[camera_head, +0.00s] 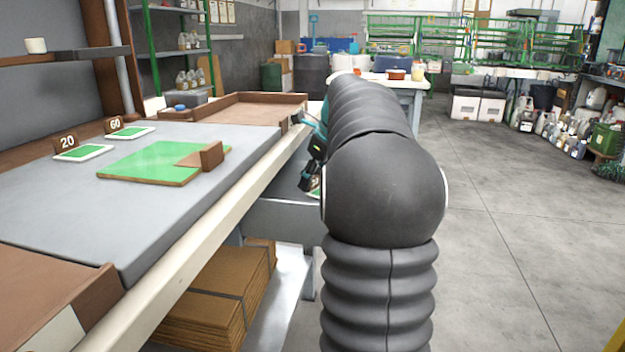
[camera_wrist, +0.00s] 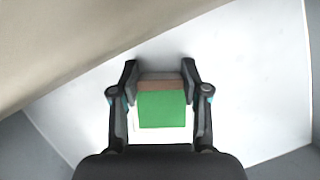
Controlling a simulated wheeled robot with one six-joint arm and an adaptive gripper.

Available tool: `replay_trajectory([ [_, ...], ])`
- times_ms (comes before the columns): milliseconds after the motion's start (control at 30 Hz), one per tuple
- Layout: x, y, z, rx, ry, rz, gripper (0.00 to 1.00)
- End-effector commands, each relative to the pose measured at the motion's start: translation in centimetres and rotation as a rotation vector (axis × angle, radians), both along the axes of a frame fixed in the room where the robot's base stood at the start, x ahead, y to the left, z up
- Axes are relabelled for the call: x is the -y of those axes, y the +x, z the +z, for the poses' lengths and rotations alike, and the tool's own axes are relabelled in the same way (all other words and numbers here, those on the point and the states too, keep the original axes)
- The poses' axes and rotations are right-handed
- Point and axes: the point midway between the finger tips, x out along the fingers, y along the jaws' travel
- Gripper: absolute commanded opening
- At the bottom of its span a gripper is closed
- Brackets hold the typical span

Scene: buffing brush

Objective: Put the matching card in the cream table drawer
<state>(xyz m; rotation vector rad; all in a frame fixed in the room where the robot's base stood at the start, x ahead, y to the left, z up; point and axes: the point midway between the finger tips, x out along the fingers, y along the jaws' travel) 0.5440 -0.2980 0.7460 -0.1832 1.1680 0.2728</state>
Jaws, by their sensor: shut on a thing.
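My gripper (camera_wrist: 160,72) is shut on a small card (camera_wrist: 161,110), green with a pale border and a brown strip across its far end. The card also shows in the head view (camera_head: 315,190), mostly hidden behind my arm. The open cream drawer shows a bare white floor (camera_wrist: 75,100) below the card. In the head view the drawer's grey front part (camera_head: 280,222) juts out under the table edge. I cannot tell whether the card touches the drawer floor. Two similar green cards, by the 20 sign (camera_head: 84,152) and the 60 sign (camera_head: 130,133), lie on the table.
The grey tabletop (camera_head: 60,215) carries a green board (camera_head: 150,163) with a brown block at its corner. The pale table edge (camera_wrist: 80,45) overhangs the drawer at upper left. Flattened cardboard (camera_head: 215,300) is stacked underneath.

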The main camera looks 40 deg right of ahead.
Motion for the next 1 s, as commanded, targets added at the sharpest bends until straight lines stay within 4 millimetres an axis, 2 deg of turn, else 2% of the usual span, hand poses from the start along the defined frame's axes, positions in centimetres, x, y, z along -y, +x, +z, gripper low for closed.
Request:
replay_trajectory([
  [233, 0.0, 0.0, -0.3, 0.000, 0.001, 0.000, 0.18],
  [267, 0.0, 0.0, -0.2, 0.000, 0.000, 0.000, 0.51],
  [333, 0.0, 0.0, -0.2, 0.000, 0.000, 0.000, 0.68],
  [367, 0.0, 0.0, -0.2, 0.000, 0.000, 0.000, 0.71],
  [733, 0.0, 0.0, 0.2, 0.001, -0.001, 0.000, 0.71],
  [867, 0.2, -0.5, 1.8, 0.002, -0.001, -0.001, 0.71],
  [1000, 0.6, -1.5, 4.4, 0.004, -0.002, -0.002, 0.71],
])
